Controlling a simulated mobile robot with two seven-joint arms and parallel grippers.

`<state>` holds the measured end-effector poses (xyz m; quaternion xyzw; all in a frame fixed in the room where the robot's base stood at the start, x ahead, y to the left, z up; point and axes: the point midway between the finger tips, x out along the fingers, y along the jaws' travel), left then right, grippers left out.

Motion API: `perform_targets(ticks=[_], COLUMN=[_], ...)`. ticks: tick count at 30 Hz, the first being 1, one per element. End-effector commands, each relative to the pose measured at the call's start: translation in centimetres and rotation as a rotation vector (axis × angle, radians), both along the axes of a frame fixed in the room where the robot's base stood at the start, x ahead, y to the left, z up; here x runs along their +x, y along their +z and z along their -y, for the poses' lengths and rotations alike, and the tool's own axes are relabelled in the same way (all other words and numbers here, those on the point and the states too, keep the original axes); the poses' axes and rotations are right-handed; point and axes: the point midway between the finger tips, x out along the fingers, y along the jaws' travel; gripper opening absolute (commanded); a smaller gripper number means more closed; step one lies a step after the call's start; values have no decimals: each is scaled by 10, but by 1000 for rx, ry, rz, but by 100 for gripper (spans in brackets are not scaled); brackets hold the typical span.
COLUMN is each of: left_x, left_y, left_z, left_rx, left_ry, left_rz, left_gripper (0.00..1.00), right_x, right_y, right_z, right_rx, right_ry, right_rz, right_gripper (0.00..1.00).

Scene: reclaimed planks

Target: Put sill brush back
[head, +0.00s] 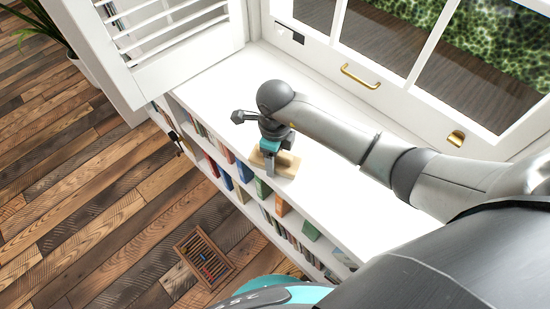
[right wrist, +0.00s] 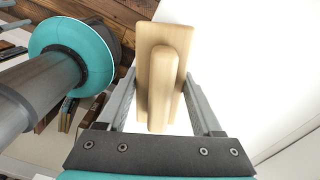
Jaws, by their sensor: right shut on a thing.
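The sill brush (head: 287,165) is a pale wooden block with a raised wooden grip. In the head view it is at the front edge of the white sill (head: 335,170); I cannot tell whether it touches the sill. My right gripper (head: 268,160) is shut on it from above. In the right wrist view, the brush (right wrist: 159,45) lies between the two grey fingers of the right gripper (right wrist: 160,108), which hold its raised grip. Its bristles are hidden. My left gripper is not in view.
Below the sill is a bookcase with several coloured books (head: 245,171). A white louvred shutter (head: 165,45) stands open at the sill's left end. The window (head: 400,55) has brass handles (head: 360,76). A framed abacus (head: 204,259) lies on the plank floor. The sill is otherwise largely clear.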

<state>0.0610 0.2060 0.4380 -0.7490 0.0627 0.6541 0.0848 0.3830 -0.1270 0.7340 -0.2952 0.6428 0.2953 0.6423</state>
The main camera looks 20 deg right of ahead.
Motion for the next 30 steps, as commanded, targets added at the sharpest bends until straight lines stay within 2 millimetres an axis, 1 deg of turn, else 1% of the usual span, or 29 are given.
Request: perform_targets(ticks=[3, 10, 11, 18, 26, 29, 30], left_x=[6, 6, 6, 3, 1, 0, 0], left_y=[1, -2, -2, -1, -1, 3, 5], left_z=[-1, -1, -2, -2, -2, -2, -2], left_rx=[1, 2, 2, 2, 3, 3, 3], left_ry=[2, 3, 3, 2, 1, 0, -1], left_rz=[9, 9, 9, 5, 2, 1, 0], left_gripper=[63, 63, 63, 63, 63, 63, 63], right_x=[1, 1, 1, 0, 0, 1, 1], right_y=[2, -3, -2, -2, -1, 4, 10], right_z=[0, 0, 0, 0, 0, 0, 0], right_rx=[1, 0, 0, 1, 2, 2, 2], right_ry=[0, 0, 0, 0, 0, 0, 1], right_rz=[2, 3, 1, 1, 1, 1, 4], right_gripper=[15, 15, 70, 97, 97, 97, 97])
